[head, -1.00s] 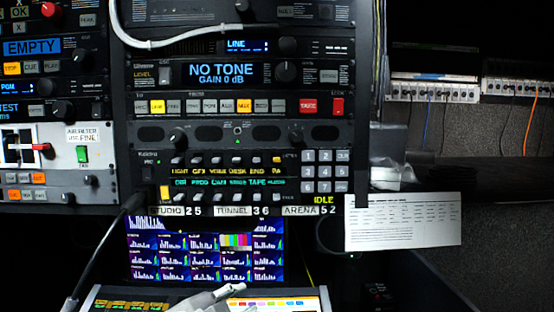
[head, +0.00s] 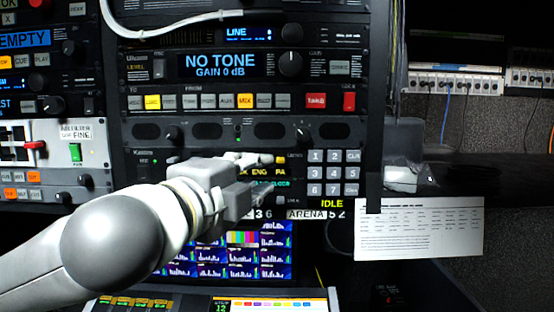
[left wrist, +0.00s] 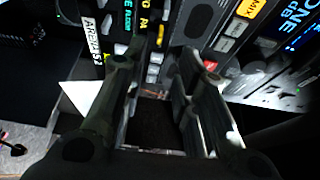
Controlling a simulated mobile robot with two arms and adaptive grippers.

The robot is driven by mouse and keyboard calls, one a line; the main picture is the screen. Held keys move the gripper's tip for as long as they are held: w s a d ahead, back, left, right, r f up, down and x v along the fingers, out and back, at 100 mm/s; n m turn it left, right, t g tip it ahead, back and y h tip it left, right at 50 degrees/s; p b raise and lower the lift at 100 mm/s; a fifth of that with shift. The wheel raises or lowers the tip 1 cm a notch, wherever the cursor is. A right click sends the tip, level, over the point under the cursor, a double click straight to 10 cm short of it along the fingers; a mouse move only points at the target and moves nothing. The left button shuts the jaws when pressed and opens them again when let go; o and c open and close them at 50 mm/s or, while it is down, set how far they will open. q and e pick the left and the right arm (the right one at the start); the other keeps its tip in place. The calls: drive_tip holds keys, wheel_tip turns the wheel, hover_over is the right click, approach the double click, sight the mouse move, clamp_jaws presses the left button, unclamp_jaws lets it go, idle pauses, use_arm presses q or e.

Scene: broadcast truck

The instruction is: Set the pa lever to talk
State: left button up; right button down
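The PA lever (head: 281,160) is the yellowish lever at the right end of the intercom panel's upper lever row, above the yellow PA label (head: 280,171). The levers farther left are hidden behind my left gripper (head: 264,178), which is in front of the panel with its fingers pointing right, close to the PA lever. I cannot tell whether they touch. In the left wrist view the two dark fingers (left wrist: 158,85) are spread with an empty gap between them. My right gripper is not in view.
A keypad (head: 333,172) is just right of the PA lever, with a green-yellow IDLE readout below it. A row of buttons (head: 244,101) and knobs are above. A white printed sheet (head: 418,228) hangs at right. Monitor screens (head: 245,250) are below.

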sight(279, 162)
use_arm(q)
drive_tip(key=p+x, duration=0.4)
drive_tip(key=x, duration=0.5)
drive_tip(key=shift+w, duration=0.2)
drive_tip(key=shift+c, duration=0.2)
